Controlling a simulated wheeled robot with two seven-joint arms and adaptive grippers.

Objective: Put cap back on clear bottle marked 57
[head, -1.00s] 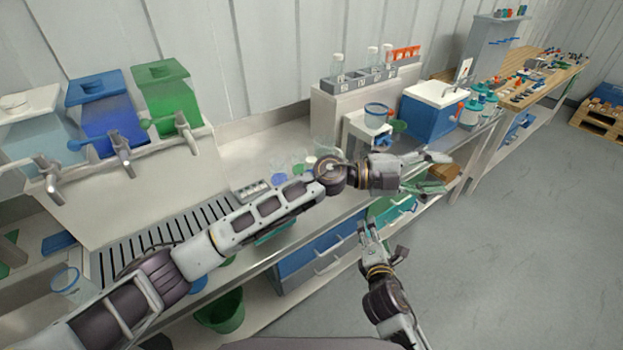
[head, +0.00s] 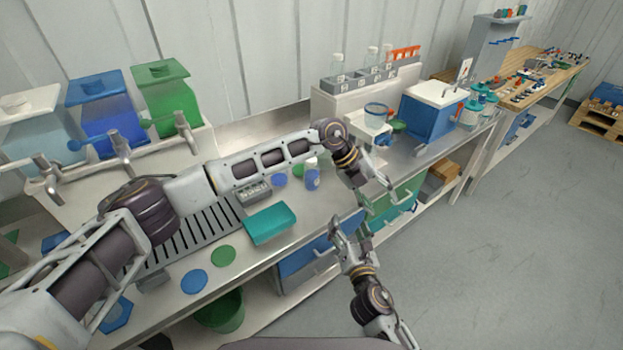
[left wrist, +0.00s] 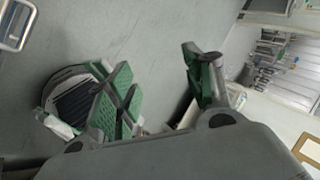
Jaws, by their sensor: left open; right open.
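I cannot read the number 57 on any vessel, so I cannot tell which is the clear bottle. A small bottle with a white top and blue lower part (head: 312,177) stands on the bench behind my left forearm. Clear tubes with pale tops (head: 336,64) stand in a grey rack at the back. No loose cap can be made out for certain. My left gripper (head: 385,202) is open and empty over the bench's front edge; its green-padded fingers show apart in the left wrist view (left wrist: 155,95). My right gripper (head: 348,230) is open and empty in front of the bench, below the left.
A teal block (head: 269,223), a blue disc (head: 194,281) and a green disc (head: 223,256) lie on the bench. Blue and green dispensers (head: 170,100) stand at the left. A blue box (head: 428,117) and a clear beaker (head: 376,115) stand right.

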